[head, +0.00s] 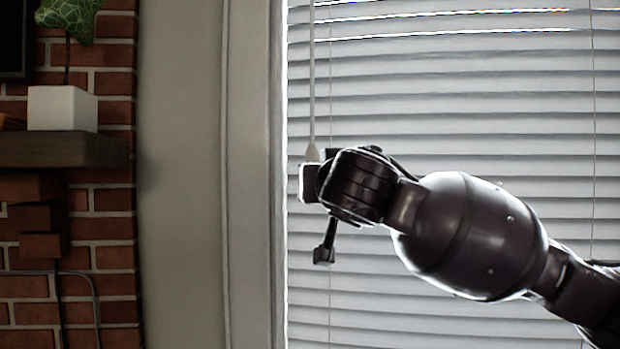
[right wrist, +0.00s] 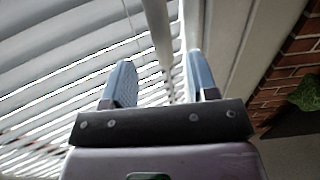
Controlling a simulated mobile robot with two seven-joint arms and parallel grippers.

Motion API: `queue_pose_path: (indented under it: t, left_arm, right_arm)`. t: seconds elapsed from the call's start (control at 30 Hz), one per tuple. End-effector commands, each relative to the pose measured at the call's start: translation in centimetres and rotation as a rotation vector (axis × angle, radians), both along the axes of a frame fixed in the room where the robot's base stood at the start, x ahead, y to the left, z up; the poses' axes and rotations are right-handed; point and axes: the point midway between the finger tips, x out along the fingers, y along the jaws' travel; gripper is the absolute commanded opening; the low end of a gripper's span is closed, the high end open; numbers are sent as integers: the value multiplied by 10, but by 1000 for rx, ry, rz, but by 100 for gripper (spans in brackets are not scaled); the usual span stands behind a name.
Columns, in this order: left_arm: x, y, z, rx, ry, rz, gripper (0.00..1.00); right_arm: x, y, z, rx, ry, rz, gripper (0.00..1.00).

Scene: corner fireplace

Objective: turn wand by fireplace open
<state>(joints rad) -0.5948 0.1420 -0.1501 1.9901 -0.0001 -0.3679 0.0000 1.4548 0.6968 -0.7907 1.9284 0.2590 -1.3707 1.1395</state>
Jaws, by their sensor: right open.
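The wand (head: 312,80) is a thin pale rod hanging upright in front of the blinds at their left edge, in the head view. Its thicker lower end reaches down to my right gripper (head: 309,176), which hides anything below. In the right wrist view the wand (right wrist: 160,32) comes down from the top between the two blue-grey fingers of my right gripper (right wrist: 158,72). The fingers are apart, one on each side of it, and the right finger looks nearer to it. I cannot tell whether either touches it. My left gripper is not in view.
White slatted blinds (head: 470,130) cover the window behind my right arm. A pale window frame (head: 255,200) stands just left of the wand. Further left are a brick fireplace wall (head: 105,260) and a mantel (head: 60,150) with a white potted plant (head: 62,108).

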Motion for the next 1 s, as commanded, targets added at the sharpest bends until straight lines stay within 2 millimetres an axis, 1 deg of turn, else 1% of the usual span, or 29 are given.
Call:
queue_pose_path:
  t: [0.17, 0.4, 0.6, 0.8, 1.0]
  left_arm:
    - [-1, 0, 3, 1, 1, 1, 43]
    - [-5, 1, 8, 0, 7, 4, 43]
    - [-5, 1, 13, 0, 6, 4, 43]
    - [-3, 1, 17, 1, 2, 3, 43]
    - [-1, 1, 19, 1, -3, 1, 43]
  right_arm:
    - [18, 3, 1, -2, 1, -4, 53]
    - [55, 11, 1, -2, 0, -2, 53]
    - [82, 17, 1, -2, 1, -2, 53]
    - [98, 20, 0, -1, 0, 0, 53]
    - [103, 21, -1, -1, 1, 1, 53]
